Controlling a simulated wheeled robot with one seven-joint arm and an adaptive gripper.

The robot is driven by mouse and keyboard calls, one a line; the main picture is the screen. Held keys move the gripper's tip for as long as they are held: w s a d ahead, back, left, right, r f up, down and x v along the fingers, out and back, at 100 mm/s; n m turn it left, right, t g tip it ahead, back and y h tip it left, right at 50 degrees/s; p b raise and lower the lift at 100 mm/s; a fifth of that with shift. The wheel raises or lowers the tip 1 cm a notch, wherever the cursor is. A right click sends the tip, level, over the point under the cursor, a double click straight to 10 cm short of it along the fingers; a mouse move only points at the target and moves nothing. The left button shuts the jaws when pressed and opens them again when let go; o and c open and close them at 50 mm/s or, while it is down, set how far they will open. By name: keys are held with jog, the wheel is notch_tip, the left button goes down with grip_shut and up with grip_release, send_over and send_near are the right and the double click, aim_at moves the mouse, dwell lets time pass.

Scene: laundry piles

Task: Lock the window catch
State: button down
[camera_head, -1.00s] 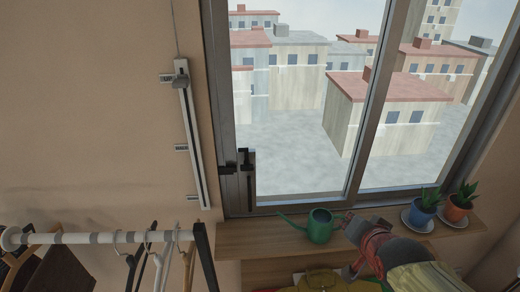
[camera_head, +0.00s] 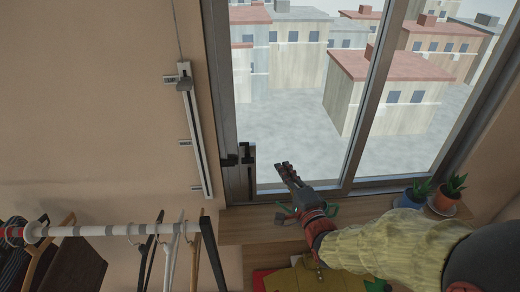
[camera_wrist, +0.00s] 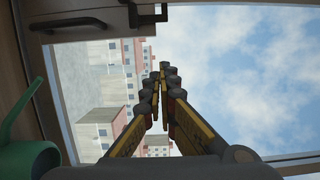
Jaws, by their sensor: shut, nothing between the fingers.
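The dark window catch (camera_head: 230,160) sits at the left edge of the window (camera_head: 300,140), on the grey frame, next to a dark upright pull handle (camera_head: 248,168). In the wrist view the catch (camera_wrist: 145,14) is at the top, with the handle (camera_wrist: 70,23) left of it. My gripper (camera_head: 281,167) is shut and empty, in front of the lower glass, right of the catch and apart from it. Its fingertips (camera_wrist: 163,72) meet in the middle of the wrist view. I cannot tell the catch's locked state.
A green watering can (camera_wrist: 25,155) is close at lower left in the wrist view; in the head view my arm mostly hides it on the wooden sill (camera_head: 237,228). Potted plants (camera_head: 448,197) stand at the sill's right. A clothes rail (camera_head: 130,230) with hangers is at lower left.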

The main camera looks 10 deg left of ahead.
aim_at(257, 144)
jog(key=shift+w, duration=0.15)
jog(key=p+x, duration=0.1)
jog(key=x, duration=0.8)
jog(key=a, duration=0.3)
jog(key=shift+a, duration=0.6)
